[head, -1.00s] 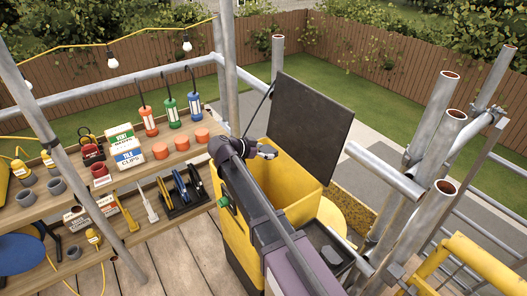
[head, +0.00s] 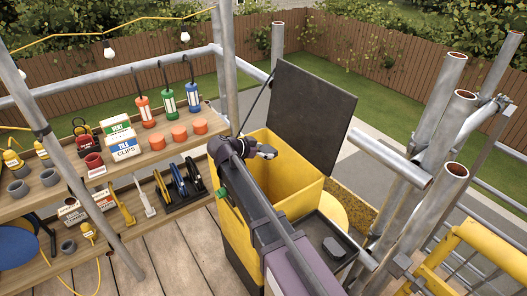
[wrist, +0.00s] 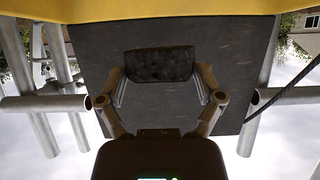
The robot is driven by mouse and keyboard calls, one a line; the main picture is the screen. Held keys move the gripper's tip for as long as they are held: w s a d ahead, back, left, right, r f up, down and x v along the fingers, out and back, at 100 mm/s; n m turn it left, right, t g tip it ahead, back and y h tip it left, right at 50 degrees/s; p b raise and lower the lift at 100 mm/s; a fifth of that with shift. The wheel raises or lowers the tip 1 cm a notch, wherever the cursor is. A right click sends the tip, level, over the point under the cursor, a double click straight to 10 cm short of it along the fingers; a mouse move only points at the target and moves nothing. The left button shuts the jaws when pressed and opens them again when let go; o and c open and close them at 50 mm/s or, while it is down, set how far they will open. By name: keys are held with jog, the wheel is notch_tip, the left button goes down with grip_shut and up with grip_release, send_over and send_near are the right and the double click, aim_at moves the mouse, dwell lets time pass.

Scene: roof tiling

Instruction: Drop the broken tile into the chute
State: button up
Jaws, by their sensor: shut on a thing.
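The broken tile (wrist: 160,65) is a dark grey slab with a rough edge in the wrist view. My gripper (wrist: 161,90) is shut on it, one finger at each side. In the head view my gripper (head: 266,152) is small, at the mouth of the yellow chute bin (head: 297,186). I cannot tell from this view how far it is above or inside the rim. The bin's dark lid (head: 312,108) stands open behind it. In the wrist view the lid (wrist: 225,70) fills the background behind the tile.
Shelves (head: 150,155) with lamps, orange cups, boxes and tools stand at the left. Scaffold poles (head: 440,150) crowd the right side. A black tray (head: 318,224) with a dark grey piece (head: 333,248) is right of my arm. A yellow frame (head: 480,252) is at lower right.

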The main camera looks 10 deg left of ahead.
jog(key=o, duration=1)
jog(key=shift+r, duration=0.2)
